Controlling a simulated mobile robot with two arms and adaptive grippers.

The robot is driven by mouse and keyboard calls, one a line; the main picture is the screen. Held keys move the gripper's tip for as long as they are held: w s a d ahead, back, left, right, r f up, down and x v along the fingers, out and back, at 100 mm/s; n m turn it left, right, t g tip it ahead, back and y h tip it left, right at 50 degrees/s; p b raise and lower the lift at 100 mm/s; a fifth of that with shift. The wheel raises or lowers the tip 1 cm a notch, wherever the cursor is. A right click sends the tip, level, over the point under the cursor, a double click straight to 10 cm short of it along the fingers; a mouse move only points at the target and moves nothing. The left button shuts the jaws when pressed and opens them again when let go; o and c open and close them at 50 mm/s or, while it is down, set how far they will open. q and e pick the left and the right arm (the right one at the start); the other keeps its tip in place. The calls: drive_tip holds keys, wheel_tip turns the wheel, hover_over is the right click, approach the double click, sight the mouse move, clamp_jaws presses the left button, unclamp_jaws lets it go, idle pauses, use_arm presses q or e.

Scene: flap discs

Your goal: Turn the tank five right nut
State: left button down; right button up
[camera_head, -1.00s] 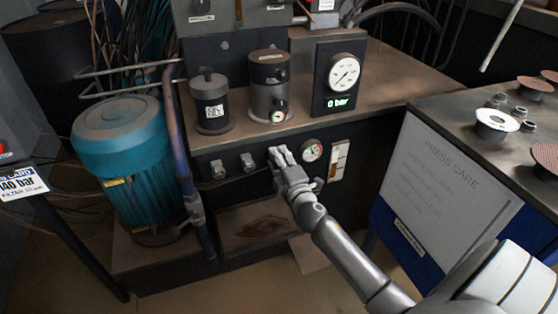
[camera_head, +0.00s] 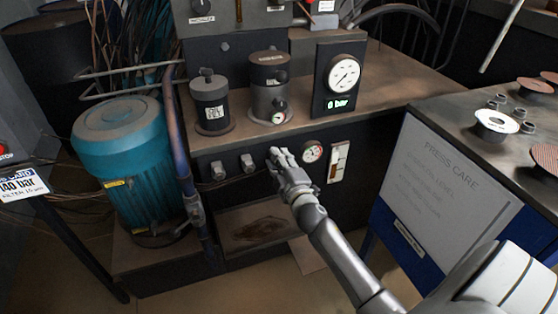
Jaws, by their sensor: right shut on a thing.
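My right gripper (camera_head: 278,158) is at the front face of the dark tank (camera_head: 350,125), shut on the right nut, which its fingers hide. Two similar grey fittings, one at the left (camera_head: 218,170) and one in the middle (camera_head: 248,163), show in a row to the left of the gripper. A small round gauge (camera_head: 312,152) sits just right of the fingers, with a white sight strip (camera_head: 339,161) beyond it. My left gripper is not in view.
Two dark cylinders, one with a label (camera_head: 211,105) and one taller (camera_head: 270,85), stand on the tank top beside a dial gauge (camera_head: 342,74) reading 0 bar. A teal motor (camera_head: 122,160) stands left. A bench with discs (camera_head: 496,121) is at right.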

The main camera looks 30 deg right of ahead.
drive_tip(key=o, duration=1.1)
drive_tip(key=shift+c, duration=0.2)
drive_tip(key=shift+s, duration=0.1)
drive_tip(key=v, duration=1.1)
drive_tip(key=shift+s, duration=0.4)
drive_tip(key=shift+f, duration=0.2)
